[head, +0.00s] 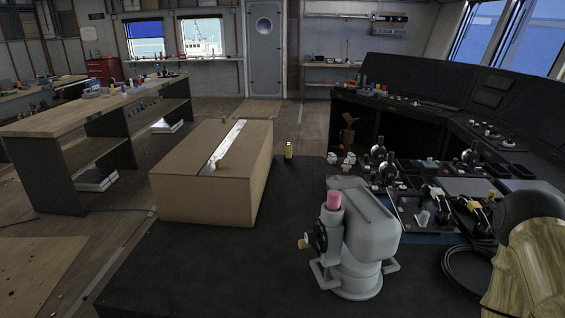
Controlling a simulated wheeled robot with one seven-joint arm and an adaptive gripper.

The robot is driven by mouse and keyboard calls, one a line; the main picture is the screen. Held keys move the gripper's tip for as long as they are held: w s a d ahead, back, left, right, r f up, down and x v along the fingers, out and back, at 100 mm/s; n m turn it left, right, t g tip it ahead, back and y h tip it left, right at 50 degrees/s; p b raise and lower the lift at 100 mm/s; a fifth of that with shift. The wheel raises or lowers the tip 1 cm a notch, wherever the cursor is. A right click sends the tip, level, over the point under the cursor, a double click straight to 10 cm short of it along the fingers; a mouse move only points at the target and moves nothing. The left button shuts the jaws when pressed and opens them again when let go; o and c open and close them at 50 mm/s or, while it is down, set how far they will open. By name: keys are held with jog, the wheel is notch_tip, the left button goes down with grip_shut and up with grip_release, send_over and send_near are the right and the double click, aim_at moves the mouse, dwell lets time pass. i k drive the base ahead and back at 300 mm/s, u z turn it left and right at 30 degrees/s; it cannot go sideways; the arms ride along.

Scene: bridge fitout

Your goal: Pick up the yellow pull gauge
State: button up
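I cannot make out my gripper in the head view.
The brown box (205,195) has a pale strip on top. A grey machine with a pink-topped handle (358,240) stands at front centre-right. A black cable coil (468,268) lies right of it. The black surface (215,270) is clear at front left.

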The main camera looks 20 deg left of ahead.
aim_at(288, 157)
jog(key=k, duration=0.45)
jog(key=u, duration=2.45)
jog(key=i, duration=3.9)
jog(key=z, duration=1.75)
jog(key=i, duration=2.5)
